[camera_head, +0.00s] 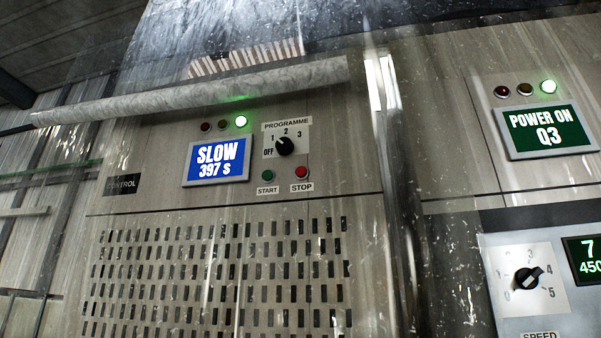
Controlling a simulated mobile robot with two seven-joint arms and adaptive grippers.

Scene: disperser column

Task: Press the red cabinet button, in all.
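The cabinet front carries a small red button (302,172) with a "STOP" label under it. A green button (267,176) with a "START" label sits to its left. Above them is a black programme knob (284,146) with marks OFF, 1, 2 and 3. To the left a blue display (217,160) reads "SLOW 397 S". A green lamp (241,121) above it is lit; the red and amber lamps beside it look dark. Neither gripper shows in the head view.
A slotted vent panel (220,275) fills the cabinet's lower front. A pale horizontal bar (200,90) crosses above the controls. At right, a green display (546,132) reads "POWER ON Q3", above a speed dial (527,278). White streaks blur parts of the view.

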